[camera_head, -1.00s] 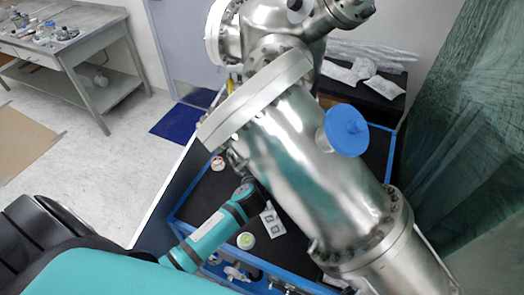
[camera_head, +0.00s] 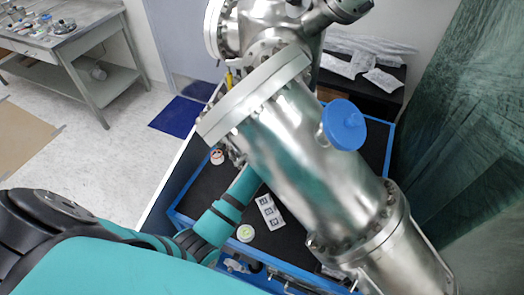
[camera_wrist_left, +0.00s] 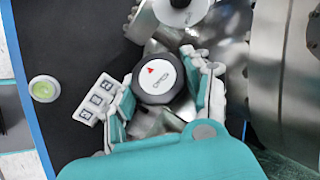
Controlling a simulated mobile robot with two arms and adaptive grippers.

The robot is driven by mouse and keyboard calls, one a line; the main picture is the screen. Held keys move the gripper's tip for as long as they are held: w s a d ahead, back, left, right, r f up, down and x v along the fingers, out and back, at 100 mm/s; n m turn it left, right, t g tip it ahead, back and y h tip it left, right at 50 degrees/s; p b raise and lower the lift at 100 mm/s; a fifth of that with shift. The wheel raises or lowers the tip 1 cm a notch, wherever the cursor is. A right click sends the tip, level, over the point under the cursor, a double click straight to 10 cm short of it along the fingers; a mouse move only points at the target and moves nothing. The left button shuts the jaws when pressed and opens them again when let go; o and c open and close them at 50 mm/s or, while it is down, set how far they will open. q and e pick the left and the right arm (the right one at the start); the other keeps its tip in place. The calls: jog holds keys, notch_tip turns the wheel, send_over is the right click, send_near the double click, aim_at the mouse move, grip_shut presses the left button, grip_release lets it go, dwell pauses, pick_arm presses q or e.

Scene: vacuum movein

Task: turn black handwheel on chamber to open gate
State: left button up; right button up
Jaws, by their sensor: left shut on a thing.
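The black handwheel (camera_wrist_left: 158,78), with a white face and a red triangle mark, shows in the left wrist view. My left gripper (camera_wrist_left: 164,88) is shut around it, with one finger on each side of its rim. In the head view the steel chamber (camera_head: 315,150) lies across the middle, and my left arm reaches in from the left and under it. The handwheel and the left gripper are hidden behind the chamber there. The gate itself cannot be made out. My right gripper is in neither view.
A blue-edged cart with a black top (camera_head: 186,207) stands under the chamber. On it are a strip of printed markers (camera_head: 269,212) and a round green-topped item (camera_head: 245,233). A blue cap (camera_head: 344,125) sticks out of the chamber's side. A workbench (camera_head: 68,45) stands at the upper left.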

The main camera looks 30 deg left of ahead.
pick_arm(q)
jog(key=shift+n+g+h, duration=0.3)
jog(key=shift+n+g, duration=0.4)
jog(key=shift+n, duration=0.1)
jog(key=o, duration=1.2)
jog(key=shift+a, duration=0.1)
